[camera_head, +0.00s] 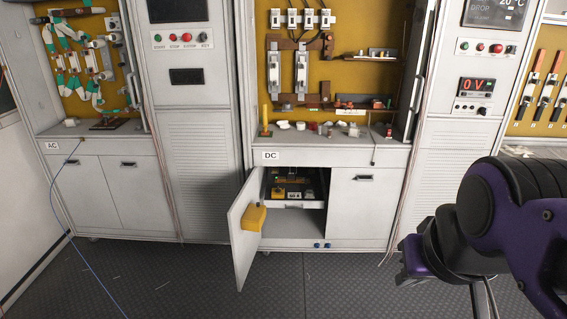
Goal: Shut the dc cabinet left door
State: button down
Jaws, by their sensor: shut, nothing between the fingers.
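The DC cabinet (340,157) stands in the middle, marked by a "DC" label. Its lower left door (241,245) is open, swung out towards me and to the left, with a yellow box (254,217) at its inner face. The lower right door (356,208) of the cabinet is shut. My gripper (484,300) is at the lower right, well to the right of the open door and apart from it. It is shut and empty, partly cut off by the bottom edge of the picture.
Inside the open compartment, a shelf (288,204) holds small devices. Small parts lie on the counter above. The AC cabinet (95,148) stands at the left with its lower doors shut. The dark floor (330,285) before the cabinet is clear; a thin blue cable (66,225) runs at the left.

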aim_at(246, 236)
jog(key=i+l+u, duration=0.2)
jog(key=i, duration=0.8)
jog(key=j, duration=0.1)
